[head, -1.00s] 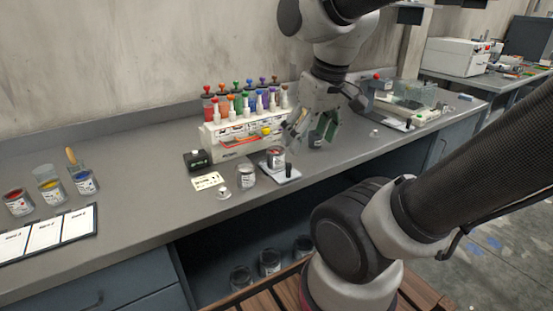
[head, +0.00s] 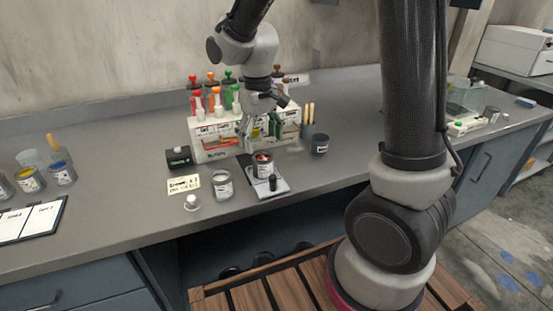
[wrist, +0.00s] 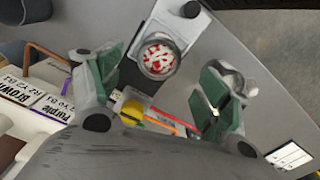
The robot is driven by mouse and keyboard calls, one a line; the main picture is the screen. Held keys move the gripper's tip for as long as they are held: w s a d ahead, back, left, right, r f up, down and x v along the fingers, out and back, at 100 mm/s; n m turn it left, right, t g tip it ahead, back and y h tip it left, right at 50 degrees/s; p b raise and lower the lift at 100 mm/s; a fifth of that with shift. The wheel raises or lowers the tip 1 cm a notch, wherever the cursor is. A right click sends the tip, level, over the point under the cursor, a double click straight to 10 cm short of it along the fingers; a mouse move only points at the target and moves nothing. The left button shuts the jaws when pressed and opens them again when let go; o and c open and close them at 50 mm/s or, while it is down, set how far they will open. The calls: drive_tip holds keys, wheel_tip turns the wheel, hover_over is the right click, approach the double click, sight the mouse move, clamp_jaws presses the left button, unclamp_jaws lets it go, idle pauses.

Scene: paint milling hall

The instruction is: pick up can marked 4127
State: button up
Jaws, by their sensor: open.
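A small can with red and white contents (head: 263,164) stands upright on a small scale (head: 276,187) on the bench. In the wrist view the same can (wrist: 158,57) shows from above, between and beyond the fingers. My gripper (head: 261,130) is open and empty, above and a little behind this can, in front of the bottle rack. In the wrist view my gripper (wrist: 160,88) has its green-padded fingers spread apart, not touching the can. A pale can (head: 222,184) stands left of the scale, and a dark can (head: 320,144) stands to the right. No number 4127 is readable.
A white rack (head: 210,148) with colored bottles stands behind. A black box (head: 178,158), a label card (head: 184,184) and a small white knobbed item (head: 192,203) lie to the left. More paint cans stand at far left. The bench front left of the scale is mostly clear.

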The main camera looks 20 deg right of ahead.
sight(262, 159)
drive_tip(key=shift+w, duration=0.35)
drive_tip(key=shift+f, duration=0.4)
drive_tip(key=f, duration=0.6)
drive_tip(key=shift+s+f, duration=0.2)
drive_tip(key=shift+f, duration=0.2)
drive_tip(key=c, duration=1.2)
drive_tip(key=shift+r, duration=0.1)
